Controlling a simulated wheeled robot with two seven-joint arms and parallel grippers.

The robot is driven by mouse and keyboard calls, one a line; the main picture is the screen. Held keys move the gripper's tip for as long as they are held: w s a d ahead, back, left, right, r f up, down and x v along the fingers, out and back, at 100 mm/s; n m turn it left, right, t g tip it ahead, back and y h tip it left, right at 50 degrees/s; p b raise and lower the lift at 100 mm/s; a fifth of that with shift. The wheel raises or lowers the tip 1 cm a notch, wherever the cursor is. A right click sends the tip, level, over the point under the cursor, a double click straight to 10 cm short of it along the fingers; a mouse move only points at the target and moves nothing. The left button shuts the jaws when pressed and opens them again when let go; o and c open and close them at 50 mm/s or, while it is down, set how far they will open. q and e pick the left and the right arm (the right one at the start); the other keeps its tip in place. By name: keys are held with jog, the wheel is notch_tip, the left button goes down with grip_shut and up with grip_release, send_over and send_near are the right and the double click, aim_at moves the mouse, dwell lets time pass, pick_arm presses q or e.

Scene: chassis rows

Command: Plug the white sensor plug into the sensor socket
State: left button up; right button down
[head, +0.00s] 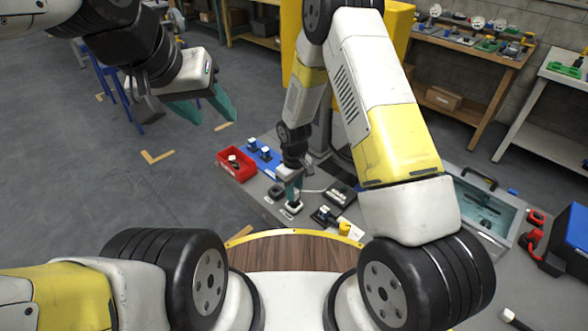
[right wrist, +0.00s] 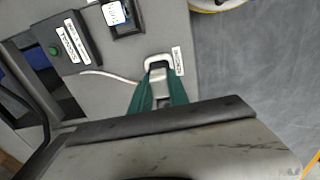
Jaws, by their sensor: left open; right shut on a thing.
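My right gripper (head: 290,184) points down over the grey bench and is shut on the white sensor plug (right wrist: 160,88), whose pale body shows between the green fingers (right wrist: 158,98) in the right wrist view. A thin white cable runs from the plug to a black box (head: 339,194). Right at the fingertips is the sensor socket (head: 292,208), with a white rounded rim (right wrist: 158,59) and a label beside it. The fingers hide the plug's tip, so I cannot tell whether it is inside the socket. My left gripper (head: 202,104) is open and empty, above the floor left of the bench.
Another dark socket (head: 275,192) stands left of the gripper. A dark block with a white top (head: 324,214) and a yellow part (head: 345,228) lie to its right. A red bin (head: 236,165), blue tray (head: 266,157) and grey toolbox (head: 484,208) also stand on the bench.

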jog(key=shift+f, duration=1.35)
jog(key=c, duration=1.2)
grip_release()
jog(key=shift+o, duration=0.2)
jog(key=shift+r, duration=3.95)
